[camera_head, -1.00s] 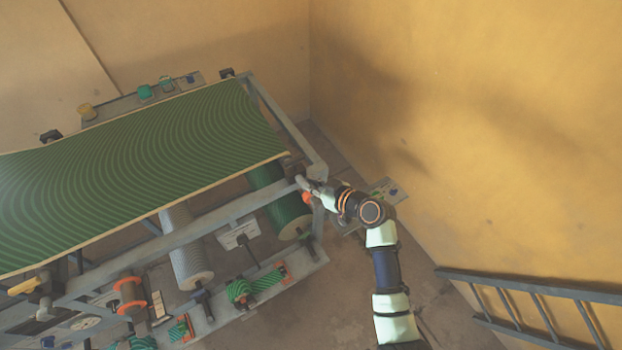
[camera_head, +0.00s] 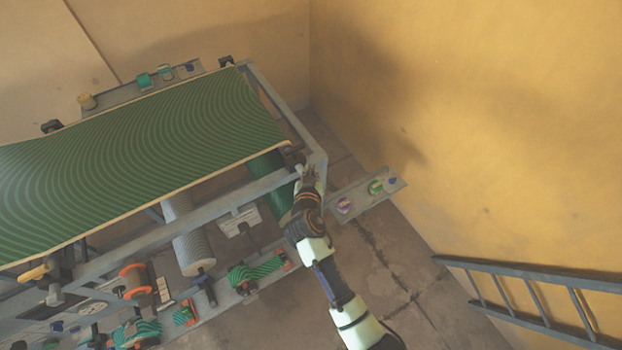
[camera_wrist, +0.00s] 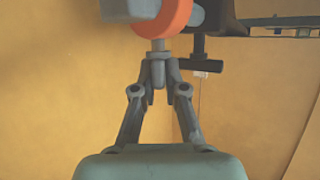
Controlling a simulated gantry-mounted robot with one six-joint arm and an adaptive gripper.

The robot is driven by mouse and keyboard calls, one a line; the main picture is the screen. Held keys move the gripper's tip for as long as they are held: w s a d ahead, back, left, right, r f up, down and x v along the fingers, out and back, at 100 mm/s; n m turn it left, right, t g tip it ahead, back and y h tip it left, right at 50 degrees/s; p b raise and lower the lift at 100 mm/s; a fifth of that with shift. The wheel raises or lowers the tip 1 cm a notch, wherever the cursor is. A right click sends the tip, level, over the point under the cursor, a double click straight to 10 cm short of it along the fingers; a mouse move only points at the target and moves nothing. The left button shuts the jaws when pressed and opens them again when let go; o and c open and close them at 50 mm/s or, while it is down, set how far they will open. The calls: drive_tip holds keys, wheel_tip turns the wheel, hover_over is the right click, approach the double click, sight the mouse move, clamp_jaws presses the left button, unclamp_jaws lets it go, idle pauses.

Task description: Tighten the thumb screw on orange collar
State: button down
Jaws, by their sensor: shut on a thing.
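The orange collar (camera_wrist: 176,17) shows at the top of the wrist view, on a grey shaft or block. A grey thumb screw (camera_wrist: 158,46) points down out of it. My gripper (camera_wrist: 158,75) is below the collar with its fingertips closed around the lower end of the screw. The orange collar is hidden there behind my arm.
A dark T-shaped handle (camera_wrist: 199,65) hangs right of the screw, close to my fingers. A side shelf (camera_head: 360,190) with coloured knobs is to the right. A ladder (camera_head: 540,290) leans at the lower right.

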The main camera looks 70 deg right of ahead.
drive_tip(key=m+g+b, duration=0.2)
drive_tip(key=b, duration=0.1)
drive_tip(key=m+g+b, duration=0.1)
drive_tip(key=g+b, duration=0.1)
drive_tip(key=b, duration=0.1)
drive_tip(key=f+m+g+b, duration=0.1)
drive_tip(key=m+g+b, duration=0.1)
drive_tip(key=b, duration=0.1)
drive_tip(key=shift+w+m+g+h, duration=0.1)
drive_tip(key=shift+m+g+h, duration=0.2)
drive_tip(key=m+g+y+b, duration=0.1)
drive_tip(key=m+g+b, duration=0.2)
drive_tip(key=b, duration=0.1)
drive_tip(key=shift+b, duration=0.4)
drive_tip(key=m+g+b, duration=0.1)
drive_tip(key=m+g+y+b, duration=0.1)
drive_tip(key=shift+r+g+y+b, duration=0.2)
drive_tip(key=shift+g+y+b, duration=0.1)
drive_tip(key=shift+b, duration=0.1)
drive_tip(key=shift+m, duration=0.3)
drive_tip(key=c, duration=1.2)
unclamp_jaws()
drive_tip(key=shift+s, duration=0.2)
drive_tip(key=shift+r, duration=0.15)
drive_tip(key=shift+w, duration=0.1)
